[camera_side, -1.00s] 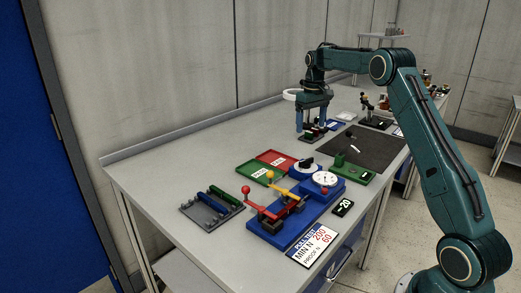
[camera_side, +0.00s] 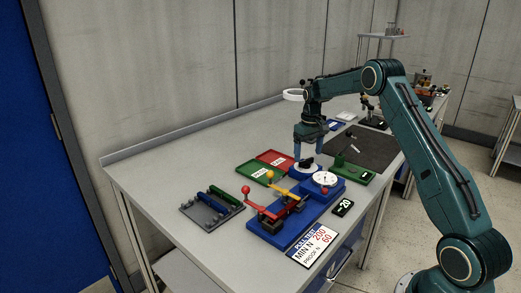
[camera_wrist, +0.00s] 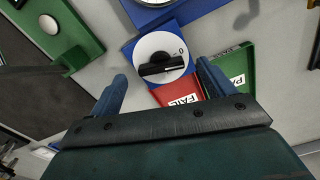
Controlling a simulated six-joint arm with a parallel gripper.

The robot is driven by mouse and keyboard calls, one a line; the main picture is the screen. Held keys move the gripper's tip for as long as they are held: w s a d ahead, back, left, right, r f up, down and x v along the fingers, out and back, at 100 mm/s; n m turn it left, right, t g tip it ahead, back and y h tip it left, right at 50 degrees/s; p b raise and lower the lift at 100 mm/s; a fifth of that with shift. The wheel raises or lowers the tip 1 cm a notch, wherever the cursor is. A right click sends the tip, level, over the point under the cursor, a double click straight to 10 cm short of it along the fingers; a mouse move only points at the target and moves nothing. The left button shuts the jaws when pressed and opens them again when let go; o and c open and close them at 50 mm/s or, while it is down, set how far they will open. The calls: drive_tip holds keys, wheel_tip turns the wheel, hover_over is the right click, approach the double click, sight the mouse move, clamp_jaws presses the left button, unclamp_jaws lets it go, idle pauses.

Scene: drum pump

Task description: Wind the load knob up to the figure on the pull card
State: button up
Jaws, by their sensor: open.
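The load knob (camera_side: 307,162) is a black bar grip on a white disc in a blue housing. In the wrist view the knob (camera_wrist: 162,68) lies between my open fingers, with a "0" at the disc's right. My gripper (camera_side: 308,154) points down over it, and the fingers look apart from the grip; their exact height is unclear. The pull card (camera_side: 313,245) at the bench's front edge reads "MIN N 200" and "PROOF N 60" in red.
A grey rack (camera_side: 212,209) with blue and green bars stands farther left. A green fixture (camera_side: 350,172) and dark mat (camera_side: 372,148) are right. Bare bench lies left.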

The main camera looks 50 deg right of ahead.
sight(306, 163)
drive_tip(key=shift+f, duration=1.45)
drive_tip(key=shift+c, duration=0.4)
drive_tip(key=c, duration=0.9)
drive_tip(key=shift+m, duration=0.3)
drive_tip(key=shift+a+m, duration=0.1)
drive_tip(key=shift+m, duration=0.9)
drive_tip(key=o, duration=1)
